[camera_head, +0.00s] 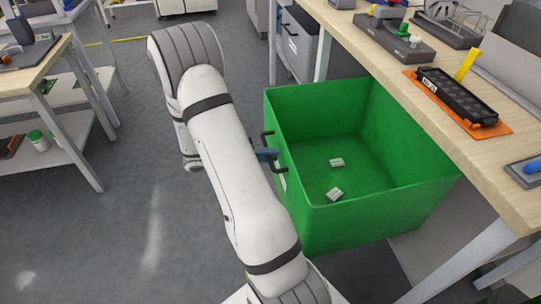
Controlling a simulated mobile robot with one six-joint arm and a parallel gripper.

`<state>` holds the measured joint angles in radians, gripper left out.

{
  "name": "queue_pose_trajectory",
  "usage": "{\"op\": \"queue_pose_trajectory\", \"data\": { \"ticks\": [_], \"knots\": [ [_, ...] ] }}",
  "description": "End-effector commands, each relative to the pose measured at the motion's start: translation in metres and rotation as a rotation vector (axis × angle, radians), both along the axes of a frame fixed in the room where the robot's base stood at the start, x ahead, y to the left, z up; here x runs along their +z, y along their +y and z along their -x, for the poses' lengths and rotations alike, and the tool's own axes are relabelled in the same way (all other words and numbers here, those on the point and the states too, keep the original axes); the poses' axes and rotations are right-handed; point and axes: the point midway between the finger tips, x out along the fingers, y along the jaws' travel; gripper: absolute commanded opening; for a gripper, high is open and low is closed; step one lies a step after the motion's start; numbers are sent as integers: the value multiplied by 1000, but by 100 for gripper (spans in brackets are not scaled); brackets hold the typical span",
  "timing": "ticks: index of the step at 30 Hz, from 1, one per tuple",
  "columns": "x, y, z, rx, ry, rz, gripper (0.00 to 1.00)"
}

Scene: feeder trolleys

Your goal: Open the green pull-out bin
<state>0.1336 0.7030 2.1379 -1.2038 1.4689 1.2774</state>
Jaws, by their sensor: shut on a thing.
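The green pull-out bin (345,218) stands out from under the wooden workbench at the right, with its open top showing. Two small pale blocks (336,162) lie on its floor. Its dark handle (268,137) is on the left wall. My gripper (267,154) is at this handle, shut on it; only a small blue and dark part shows beside my white arm, which hides the rest. The bin's far right part is under the bench edge.
The workbench (452,132) carries an orange mat (493,129) with a black tray, and several tools. A grey bin (299,45) stands under the bench behind the green one. A shelved table (47,75) is at the left. The grey floor between is clear.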

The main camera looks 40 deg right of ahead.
Motion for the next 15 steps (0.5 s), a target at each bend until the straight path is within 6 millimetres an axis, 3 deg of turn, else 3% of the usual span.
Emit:
{"op": "queue_pose_trajectory", "data": {
  "ticks": [7, 8, 15],
  "knots": [
    [1, -9, -2, -3, -12, 1, 0],
    [1, -9, -2, -5, -13, 2, 14],
    [1, -11, 1, -14, -8, 2, 31]
  ]
}}
